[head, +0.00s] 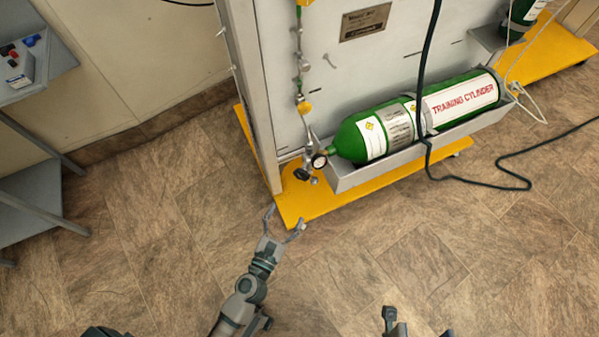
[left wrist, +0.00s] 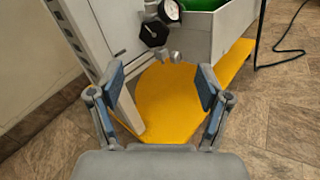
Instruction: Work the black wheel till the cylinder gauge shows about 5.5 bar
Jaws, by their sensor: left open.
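The black wheel (head: 302,174) sits on the valve fittings at the neck end of the green training cylinder (head: 345,143). The wheel also shows in the left wrist view (left wrist: 153,34), upper middle. The round cylinder gauge (head: 319,161) is just beside it; its dial also shows in the left wrist view (left wrist: 170,9), but its reading is too small to tell. My left gripper (head: 286,218) is open and empty, short of the wheel and apart from it. In the left wrist view its fingers (left wrist: 160,80) spread below the wheel. My right gripper (head: 415,322) is partly cut off at the bottom edge.
The cylinder lies in a grey tray (head: 345,181) on a yellow base (head: 310,206) beside a grey upright panel (head: 390,55). A black cable (head: 480,185) hangs down and runs across the floor. A grey shelf stand (head: 28,203) stands at left. The tiled floor in front is clear.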

